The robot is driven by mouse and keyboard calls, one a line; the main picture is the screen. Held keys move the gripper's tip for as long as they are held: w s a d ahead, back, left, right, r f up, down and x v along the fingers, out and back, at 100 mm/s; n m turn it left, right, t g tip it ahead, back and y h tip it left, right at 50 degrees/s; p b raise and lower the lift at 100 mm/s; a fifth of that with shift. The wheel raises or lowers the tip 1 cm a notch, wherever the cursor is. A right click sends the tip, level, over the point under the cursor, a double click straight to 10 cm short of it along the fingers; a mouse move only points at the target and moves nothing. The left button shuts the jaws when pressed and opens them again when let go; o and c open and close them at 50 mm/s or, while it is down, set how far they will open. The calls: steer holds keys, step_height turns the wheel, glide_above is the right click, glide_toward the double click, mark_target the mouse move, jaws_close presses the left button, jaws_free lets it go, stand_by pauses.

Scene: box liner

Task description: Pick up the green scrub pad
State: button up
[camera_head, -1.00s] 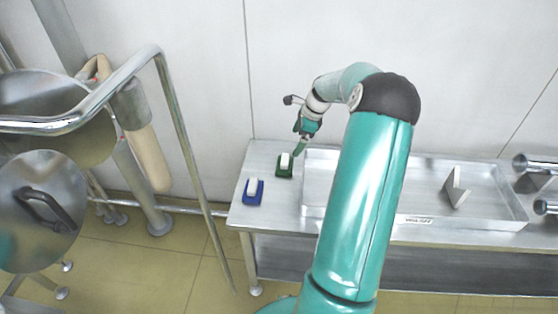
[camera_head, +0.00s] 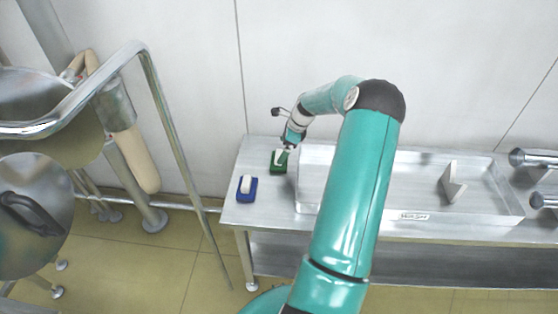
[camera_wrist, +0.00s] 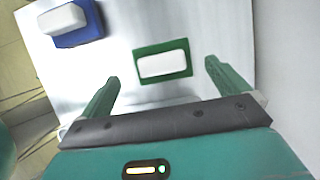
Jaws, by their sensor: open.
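The green scrub pad (camera_head: 278,167) lies on the left end of the metal table, with a white block on top of it. In the wrist view the pad (camera_wrist: 163,76) shows as a green rim around the white block. My gripper (camera_head: 285,147) is just above the pad in the head view and partly covers its upper edge. In the wrist view my gripper (camera_wrist: 163,72) is open and empty. Its two green fingers stand wide apart, with the pad between and slightly beyond the tips. I cannot tell the exact height of the gap.
A blue pad with a white block (camera_head: 246,188) lies left of the green one, and also shows in the wrist view (camera_wrist: 75,28). A shallow metal tray (camera_head: 420,222) holding an angled metal piece (camera_head: 453,183) is to the right. A railing (camera_head: 165,110) stands left of the table.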

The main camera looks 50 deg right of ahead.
mark_target(280, 154)
steer(key=x, duration=0.5)
steer(key=shift+f, duration=0.3)
steer(key=shift+d, duration=0.1)
steer(key=c, duration=0.8)
